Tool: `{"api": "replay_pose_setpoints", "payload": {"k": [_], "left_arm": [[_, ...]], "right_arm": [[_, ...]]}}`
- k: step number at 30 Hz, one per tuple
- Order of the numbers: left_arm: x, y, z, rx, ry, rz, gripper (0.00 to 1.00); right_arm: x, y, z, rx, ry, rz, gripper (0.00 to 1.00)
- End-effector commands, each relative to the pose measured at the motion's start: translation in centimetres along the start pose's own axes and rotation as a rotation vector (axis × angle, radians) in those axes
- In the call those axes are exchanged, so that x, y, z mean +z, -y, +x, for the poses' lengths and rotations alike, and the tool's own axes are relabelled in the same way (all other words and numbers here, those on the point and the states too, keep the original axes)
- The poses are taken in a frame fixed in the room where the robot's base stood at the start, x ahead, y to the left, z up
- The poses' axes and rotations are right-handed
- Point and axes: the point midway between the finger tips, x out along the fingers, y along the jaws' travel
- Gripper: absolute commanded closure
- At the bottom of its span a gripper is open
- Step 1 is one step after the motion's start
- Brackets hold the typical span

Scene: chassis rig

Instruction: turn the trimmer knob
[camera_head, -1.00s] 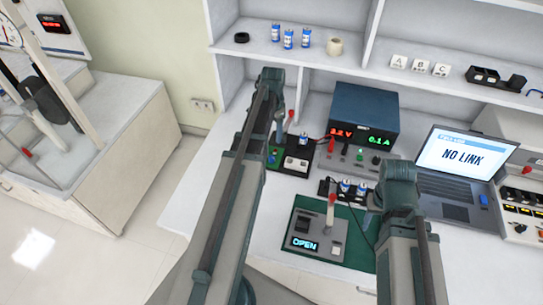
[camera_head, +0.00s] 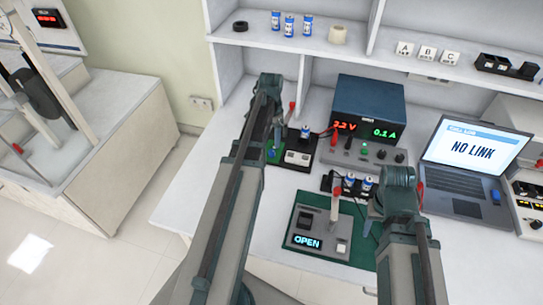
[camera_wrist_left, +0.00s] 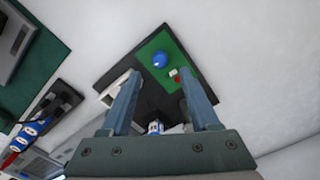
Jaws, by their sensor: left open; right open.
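The trimmer knob is a round blue knob (camera_wrist_left: 159,60) on a green board (camera_wrist_left: 152,44) set on a dark base. In the head view the blue knob (camera_head: 271,153) is small, near the left arm's end. My left gripper (camera_wrist_left: 157,103) is open and empty above the dark base. In the left wrist view the knob lies beyond the fingertips, roughly between their lines, and looks untouched. In the head view the left gripper (camera_head: 277,126) is partly hidden by its arm. My right gripper (camera_head: 373,214) is mostly hidden behind its wrist, near the green mat.
A small red part (camera_wrist_left: 178,79) sits beside the knob. A power supply (camera_head: 367,108) stands behind, with a laptop (camera_head: 465,165) to its right. A box reading OPEN (camera_head: 318,228) with a lever lies on a green mat (camera_head: 358,250). Bare bench lies left of the board.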

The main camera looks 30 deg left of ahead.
Motion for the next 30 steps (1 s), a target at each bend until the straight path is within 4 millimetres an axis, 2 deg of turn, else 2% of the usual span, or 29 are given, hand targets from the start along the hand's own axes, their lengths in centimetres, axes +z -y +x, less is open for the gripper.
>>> {"api": "replay_pose_setpoints", "payload": {"k": [1,12,24,26,30], "left_arm": [[0.0,0.0,1.5,0.0,0.0,0.0,0.38],[0.0,0.0,6.2,0.0,0.0,0.0,0.38],[0.0,0.0,6.6,0.0,0.0,0.0,0.38],[0.0,0.0,6.6,0.0,0.0,0.0,0.47],[0.0,0.0,6.6,0.0,0.0,0.0,0.72]], "right_arm": [[-0.1,0.1,1.5,0.0,0.0,0.0,0.5],[-0.4,0.6,6.1,0.0,0.0,0.0,0.5],[-0.4,0.6,6.5,0.0,0.0,0.0,0.5],[-0.4,0.6,6.5,0.0,0.0,0.0,0.5],[-0.4,0.6,6.5,0.0,0.0,0.0,0.5]]}}
